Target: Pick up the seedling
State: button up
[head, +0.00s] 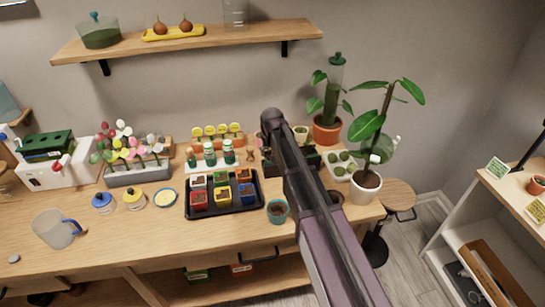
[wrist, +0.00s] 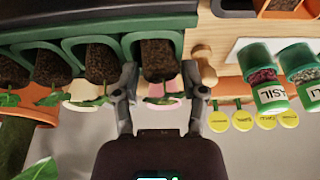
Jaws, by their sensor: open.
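In the wrist view, which looks upside down, several seedlings with dark soil plugs stand in a row in a green tray (wrist: 130,38). One seedling (wrist: 159,58) has its soil plug between the two fingertips of my gripper (wrist: 160,82). The fingers are open on either side of it. I cannot tell whether either finger touches it. Green leaves of the neighbouring seedlings (wrist: 98,102) show to the left. In the head view my arm covers the gripper and most of the seedling tray's dark holder (head: 306,158).
Seed jars (wrist: 268,92) stand close to the right of my gripper, with yellow round tags (wrist: 242,121) beside them. On the bench (head: 150,240) are a black tray (head: 226,210) of coloured pots, a teal pot (head: 277,212) and a tall potted plant (head: 366,187).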

aim_at(269, 152)
dwell(0.3)
jog(key=c, duration=0.4)
jog(key=shift+r, duration=0.2)
notch_tip(269, 152, up, 3)
jog(key=p, duration=0.3)
jog(key=shift+f, duration=0.15)
jog(key=s+d+r+p, duration=0.1)
jog(key=s+d, duration=0.2)
jog(key=s, duration=0.4)
jog(key=s+d+r+p, duration=0.1)
jog(key=s+d, duration=0.1)
jog(key=s, duration=0.6)
jog(key=shift+d, duration=0.4)
